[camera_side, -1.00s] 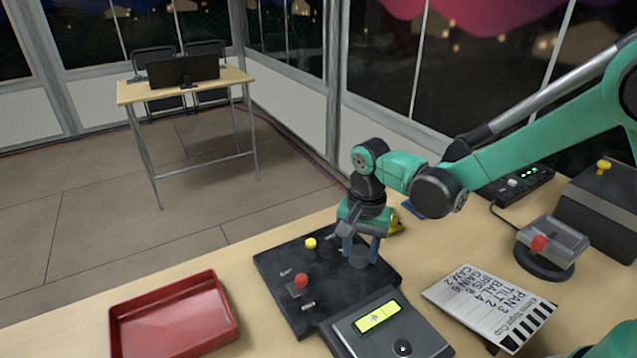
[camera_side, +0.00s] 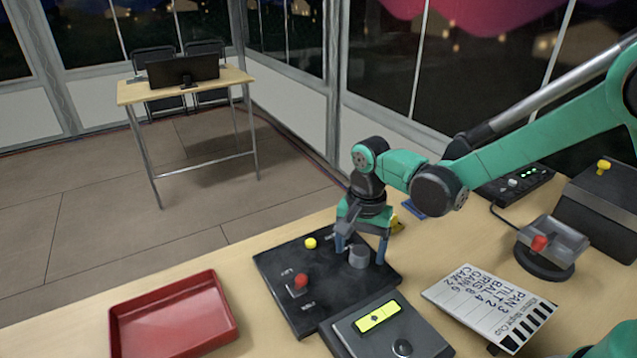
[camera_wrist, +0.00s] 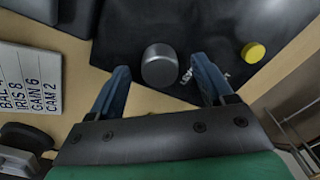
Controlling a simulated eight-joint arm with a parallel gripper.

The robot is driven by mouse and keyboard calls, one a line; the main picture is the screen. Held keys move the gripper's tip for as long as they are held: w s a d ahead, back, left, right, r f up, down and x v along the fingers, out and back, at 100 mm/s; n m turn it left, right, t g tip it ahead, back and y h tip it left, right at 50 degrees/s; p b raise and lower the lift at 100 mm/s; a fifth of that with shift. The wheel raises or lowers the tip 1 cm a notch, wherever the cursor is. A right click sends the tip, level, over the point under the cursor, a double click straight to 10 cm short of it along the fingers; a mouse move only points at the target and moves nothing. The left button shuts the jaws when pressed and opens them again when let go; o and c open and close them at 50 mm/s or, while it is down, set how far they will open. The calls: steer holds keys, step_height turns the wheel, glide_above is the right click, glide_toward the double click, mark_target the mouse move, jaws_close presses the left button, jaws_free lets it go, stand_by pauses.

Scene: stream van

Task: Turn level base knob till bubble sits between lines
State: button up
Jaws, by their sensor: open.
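The level base (camera_side: 378,335) is a dark grey box with a yellow-green bubble window (camera_side: 377,316) and a small dark round knob (camera_side: 402,347) near its front edge. A small dark bubble mark shows near the window's middle; its exact place against the lines is too small to tell. My gripper (camera_side: 362,255) is open above the black panel (camera_side: 322,312). Its blue fingers stand on either side of a grey cylindrical knob (camera_side: 358,257) on that panel. In the wrist view the grey knob (camera_wrist: 160,65) lies just ahead of the spread fingertips (camera_wrist: 163,78), with nothing gripped.
The panel also carries a red knob (camera_side: 301,281) and a yellow knob (camera_side: 310,243). A red tray (camera_side: 172,318) lies at left. A clapperboard (camera_side: 488,303) with writing, a joystick unit (camera_side: 553,246) and a dark box (camera_side: 603,205) stand at right.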

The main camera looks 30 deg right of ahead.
mark_target(361, 251)
steer(key=shift+r, duration=2.7)
steer(key=shift+r, duration=0.1)
steer(key=shift+s+d+r, duration=0.2)
steer(key=shift+r, duration=0.05)
steer(key=s+d+r+n+t, duration=0.5)
steer(key=s+n+t, duration=0.2)
steer(key=n, duration=0.3)
steer(key=shift+s+d, duration=0.2)
steer(key=shift+d, duration=0.1)
